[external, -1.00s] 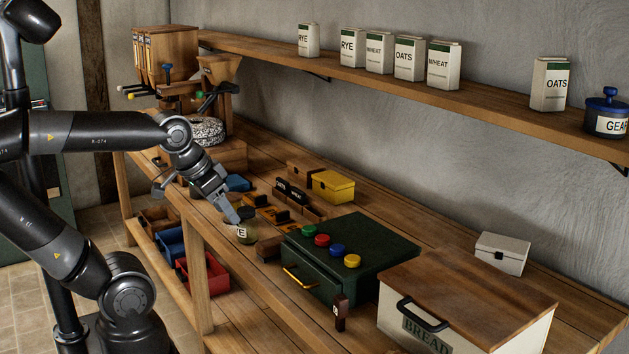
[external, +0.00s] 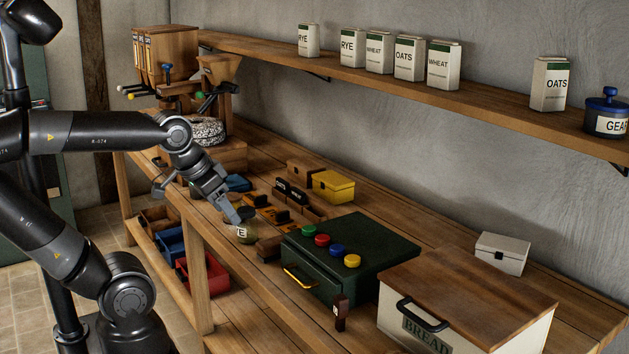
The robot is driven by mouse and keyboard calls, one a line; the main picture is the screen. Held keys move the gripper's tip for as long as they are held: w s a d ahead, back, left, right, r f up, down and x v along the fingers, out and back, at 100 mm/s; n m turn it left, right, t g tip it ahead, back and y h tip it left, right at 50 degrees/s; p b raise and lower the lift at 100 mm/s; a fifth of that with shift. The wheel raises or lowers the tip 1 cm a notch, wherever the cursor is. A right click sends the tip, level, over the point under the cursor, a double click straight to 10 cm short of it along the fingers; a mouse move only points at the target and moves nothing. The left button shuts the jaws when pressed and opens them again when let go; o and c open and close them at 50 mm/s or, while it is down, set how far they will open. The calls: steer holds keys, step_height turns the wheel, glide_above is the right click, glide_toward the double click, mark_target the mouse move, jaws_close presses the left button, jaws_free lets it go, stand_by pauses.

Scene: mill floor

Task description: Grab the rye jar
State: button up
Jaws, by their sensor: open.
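The rye jar (external: 245,236) is a small jar with a pale label on the workbench, left of the green box. Only the letters "YE" or "E" show on its label, and my gripper hides part of it. My gripper (external: 236,216) is open and points down at the jar's top, its fingertips right at the upper part of the jar. I cannot tell whether the fingers touch it.
A dark green box (external: 385,243) with coloured knobs stands close right of the jar. A bread bin (external: 470,290) is farther right. Wooden trays (external: 268,212) lie behind the jar. Several grain packets (external: 409,60) stand on the shelf above. Bench's front edge is close to the jar.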

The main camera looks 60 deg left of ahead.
steer(key=shift+o, duration=0.9)
